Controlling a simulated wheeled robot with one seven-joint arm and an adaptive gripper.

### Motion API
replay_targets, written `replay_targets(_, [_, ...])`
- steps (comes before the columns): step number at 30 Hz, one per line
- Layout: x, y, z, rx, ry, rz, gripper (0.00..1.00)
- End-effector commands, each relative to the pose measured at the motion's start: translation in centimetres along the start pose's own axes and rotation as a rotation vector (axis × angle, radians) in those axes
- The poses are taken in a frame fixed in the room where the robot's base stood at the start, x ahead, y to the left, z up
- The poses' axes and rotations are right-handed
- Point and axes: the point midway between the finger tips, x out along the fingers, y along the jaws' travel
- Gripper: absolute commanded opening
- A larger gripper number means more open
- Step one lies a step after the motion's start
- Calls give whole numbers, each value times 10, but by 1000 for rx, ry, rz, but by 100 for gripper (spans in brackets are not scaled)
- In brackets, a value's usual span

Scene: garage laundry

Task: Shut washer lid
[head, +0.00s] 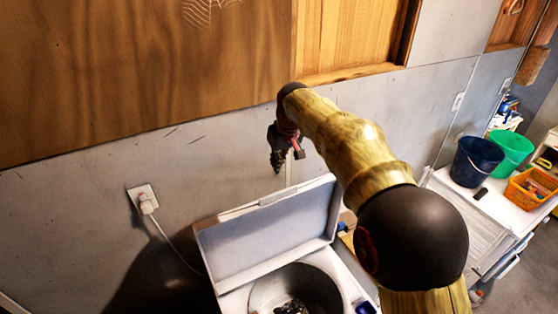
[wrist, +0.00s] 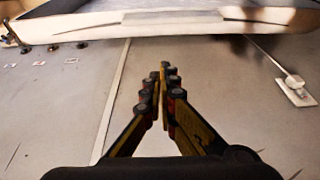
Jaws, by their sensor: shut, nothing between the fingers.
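The washer lid (head: 270,232) stands open, tilted back toward the wall, in the head view. Below it is the washer's open drum (head: 295,288) with something dark inside. My gripper (head: 277,167) is shut and empty, pointing down behind and above the lid's top edge, near the wall. In the wrist view my gripper (wrist: 163,75) shows with its fingers together. A pale edge, apparently of the lid (wrist: 170,22), crosses the top of that view, apart from the fingertips. I cannot tell the exact gap between them.
A wall outlet (head: 143,197) with a plug and white cord is left of the washer. A dark blue bucket (head: 476,161), a green bucket (head: 512,152) and an orange basket (head: 532,188) stand on a surface at right. The wall is close behind the lid.

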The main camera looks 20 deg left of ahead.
Motion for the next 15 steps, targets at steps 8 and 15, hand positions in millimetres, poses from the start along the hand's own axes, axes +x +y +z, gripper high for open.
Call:
replay_targets(8, [50,0,0,0,-3,-1,0])
replay_targets(15, [54,0,17,1,1,0,0])
